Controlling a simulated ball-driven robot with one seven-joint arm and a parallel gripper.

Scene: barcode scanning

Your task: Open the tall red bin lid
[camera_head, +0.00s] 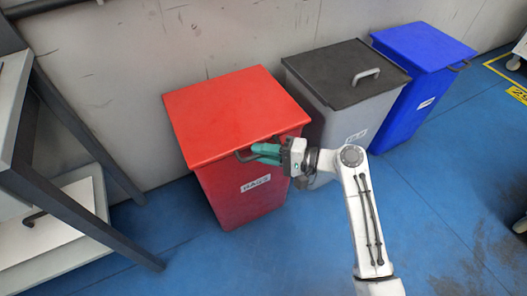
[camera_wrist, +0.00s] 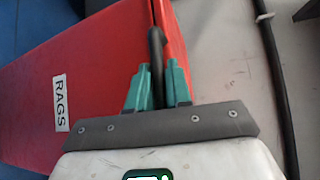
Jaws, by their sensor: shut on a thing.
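The tall red bin (camera_head: 241,196) stands against the wall with a RAGS label on its front. Its red lid (camera_head: 235,108) lies flat and closed on top. A dark handle sticks out from the lid's front edge. My gripper (camera_head: 262,152) is at that front edge, with its green fingers shut on the handle. In the wrist view the dark handle (camera_wrist: 156,48) runs between the two green fingers of my gripper (camera_wrist: 158,84). The red bin (camera_wrist: 85,85) with its label fills the left there, and part of the handle is hidden between the fingers.
A grey bin (camera_head: 340,118) with a dark lid and light handle stands right of the red bin. A blue bin (camera_head: 408,110) is farther right. A metal rack with shelves (camera_head: 50,215) stands at the left. Blue floor (camera_head: 450,200) is open at the right.

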